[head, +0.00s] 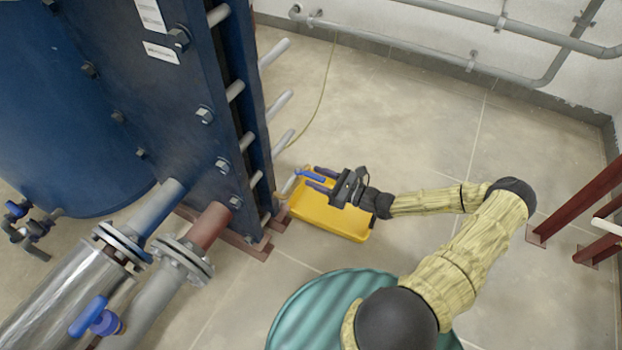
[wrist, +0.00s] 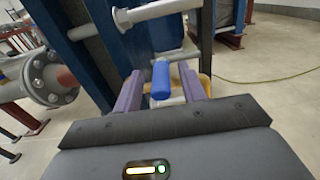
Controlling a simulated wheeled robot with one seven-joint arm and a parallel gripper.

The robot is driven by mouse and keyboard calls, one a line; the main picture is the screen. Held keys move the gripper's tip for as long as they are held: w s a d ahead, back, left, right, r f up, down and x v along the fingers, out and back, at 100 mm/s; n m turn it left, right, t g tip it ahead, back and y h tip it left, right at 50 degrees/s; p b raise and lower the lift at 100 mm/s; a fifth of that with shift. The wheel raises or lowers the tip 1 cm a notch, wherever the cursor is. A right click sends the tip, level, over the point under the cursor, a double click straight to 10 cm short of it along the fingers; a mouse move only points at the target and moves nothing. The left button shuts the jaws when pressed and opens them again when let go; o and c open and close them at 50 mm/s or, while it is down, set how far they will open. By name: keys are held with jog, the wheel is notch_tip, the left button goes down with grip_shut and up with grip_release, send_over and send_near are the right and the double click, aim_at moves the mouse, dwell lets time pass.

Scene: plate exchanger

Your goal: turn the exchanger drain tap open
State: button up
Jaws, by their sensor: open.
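The exchanger drain tap has a blue lever handle (head: 311,176) at the lower right side of the blue plate exchanger (head: 180,100). A short grey pipe (head: 288,185) stands beside it. My gripper (head: 316,177) is open and reaches in from the right, its fingers pointing left. In the wrist view the blue handle (wrist: 161,78) shows between the two fingers of my gripper (wrist: 160,86), with a gap visible on each side. The tap's body is mostly hidden behind the handle and fingers.
A yellow tray (head: 335,222) lies on the floor below my gripper. Another blue valve handle (head: 88,316) is on the pipework at lower left. A teal drum (head: 300,305) stands at the bottom. Red steel posts (head: 585,198) stand at right. The floor at upper right is clear.

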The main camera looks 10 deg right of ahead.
jog(key=shift+b+x, duration=0.3)
jog(key=shift+x, duration=1.05)
grip_shut()
